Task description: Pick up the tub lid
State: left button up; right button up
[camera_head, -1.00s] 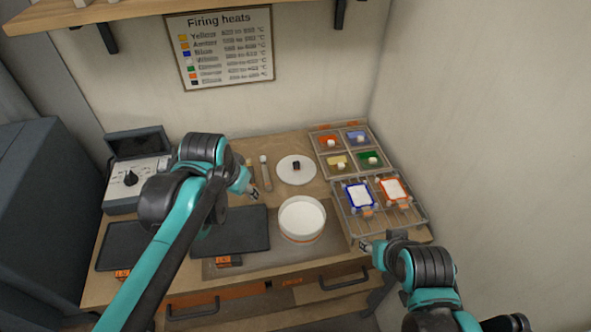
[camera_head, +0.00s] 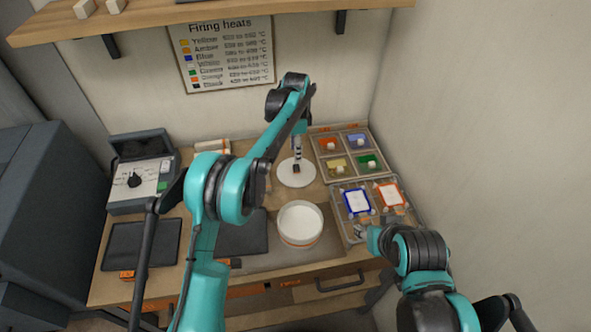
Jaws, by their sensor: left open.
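The tub lid (camera_head: 296,178) is a white round disc with a small dark knob (camera_head: 296,169) in its middle. It lies flat on the bench behind the open white tub (camera_head: 300,222). My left gripper (camera_head: 296,158) points down right above the knob, open; whether its fingers touch or surround the knob is too small to tell. My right gripper (camera_head: 362,232) is low at the front left corner of the wire rack, and its jaws are too small to read.
The wire rack (camera_head: 345,238) holds a blue-edged tile (camera_head: 356,202) and an orange-edged tile (camera_head: 389,195). Behind it is a tray of paint colours (camera_head: 320,160). Dark mats (camera_head: 140,245) lie at the left, near a control box (camera_head: 140,182). A wall closes the right side.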

aim_at(296, 166)
pick_arm(q)
notch_tip(296, 166, down, 8)
jog(key=shift+w+d+r+b, duration=0.1)
jog(key=shift+r+b, duration=0.05)
jog(key=shift+b, duration=0.9)
jog(key=shift+r, duration=0.1)
grip_shut()
